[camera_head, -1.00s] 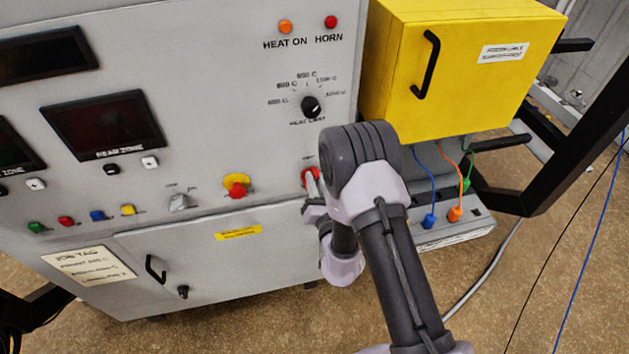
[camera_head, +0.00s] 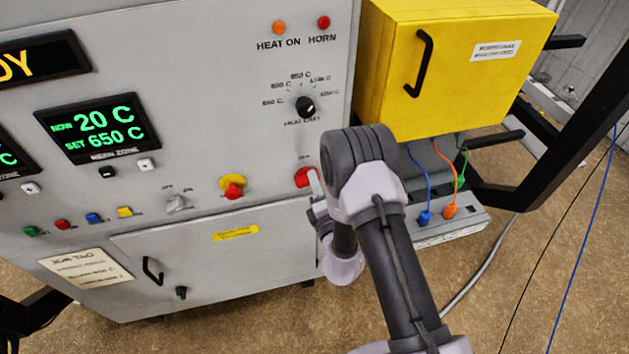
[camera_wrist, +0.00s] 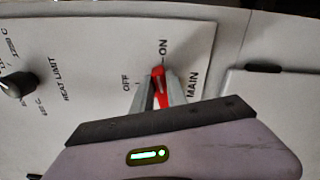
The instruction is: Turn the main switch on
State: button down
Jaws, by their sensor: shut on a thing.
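The main switch (camera_wrist: 158,75) is a red handle on the grey panel, labelled OFF, ON and MAIN in the wrist view. Its handle points toward the ON mark. My gripper (camera_wrist: 158,92) is shut on the handle, one finger on each side. In the head view the red switch (camera_head: 302,178) shows just left of my wrist, partly hidden by the gripper and arm. The zone display (camera_head: 98,128) is lit and reads 20 C and SET 650 C.
A yellow box (camera_head: 455,65) juts out right of the panel, close to my arm. A red emergency-style knob (camera_head: 233,191) and a grey selector (camera_head: 176,203) sit left of the switch. Plugged cables (camera_head: 450,211) hang below the box.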

jog(key=shift+w+f+m, duration=0.1)
jog(key=shift+m, duration=1.4)
jog(key=c, duration=1.3)
grip_release()
jog(key=shift+f, duration=0.1)
jog(key=shift+d+f, duration=0.1)
